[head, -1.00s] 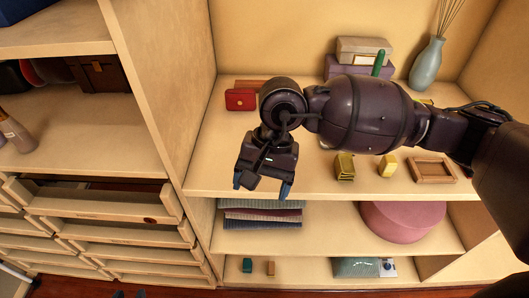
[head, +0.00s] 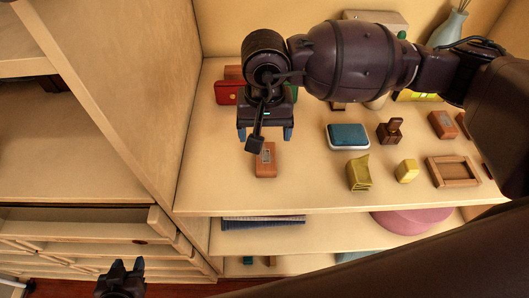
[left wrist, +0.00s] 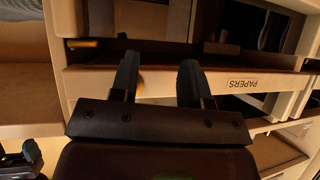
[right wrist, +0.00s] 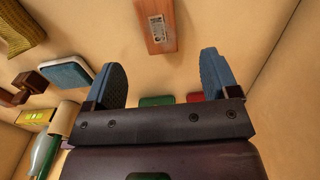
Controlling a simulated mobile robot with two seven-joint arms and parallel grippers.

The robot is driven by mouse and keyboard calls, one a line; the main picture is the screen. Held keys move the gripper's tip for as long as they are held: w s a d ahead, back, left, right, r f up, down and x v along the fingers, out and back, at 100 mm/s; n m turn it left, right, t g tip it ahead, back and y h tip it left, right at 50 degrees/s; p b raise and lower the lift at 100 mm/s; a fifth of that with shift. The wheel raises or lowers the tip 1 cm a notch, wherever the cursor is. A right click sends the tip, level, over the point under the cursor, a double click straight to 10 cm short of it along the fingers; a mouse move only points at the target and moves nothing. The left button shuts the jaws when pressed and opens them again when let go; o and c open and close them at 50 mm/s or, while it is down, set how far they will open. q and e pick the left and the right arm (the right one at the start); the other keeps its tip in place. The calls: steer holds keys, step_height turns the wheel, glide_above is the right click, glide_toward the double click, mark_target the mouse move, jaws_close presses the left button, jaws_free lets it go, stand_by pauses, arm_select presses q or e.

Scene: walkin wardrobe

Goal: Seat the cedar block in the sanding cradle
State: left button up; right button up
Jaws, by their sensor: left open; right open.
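A reddish-brown block with a pale label, likely the cedar block (head: 265,160), lies on the shelf, apart from other things. It also shows at the top of the right wrist view (right wrist: 160,28). My right gripper (head: 265,134) is open and empty, just behind the block in the head view; its blue fingers (right wrist: 166,80) do not touch it. A shallow wooden frame with a rectangular recess, likely the sanding cradle (head: 430,171), sits at the shelf's right, its recess empty. My left gripper (head: 124,268) is open and empty, low by the drawers; it shows in the left wrist view (left wrist: 158,75).
A yellow-green folded item (head: 359,173), a yellow block (head: 406,171), a blue-topped box (head: 348,136) and a brown stand (head: 390,131) lie between block and frame. A red case (head: 229,92) is behind. A tall partition (head: 150,90) stands left. The PAPERS drawer (left wrist: 200,83) faces my left gripper.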

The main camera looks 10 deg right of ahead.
mark_target(266, 157)
steer(key=shift+s+d+f, duration=0.1)
steer(key=shift+f, duration=4.2)
steer(key=shift+c, duration=0.3)
steer(key=c, duration=1)
steer(key=shift+r, duration=0.1)
step_height(266, 157, up, 20)
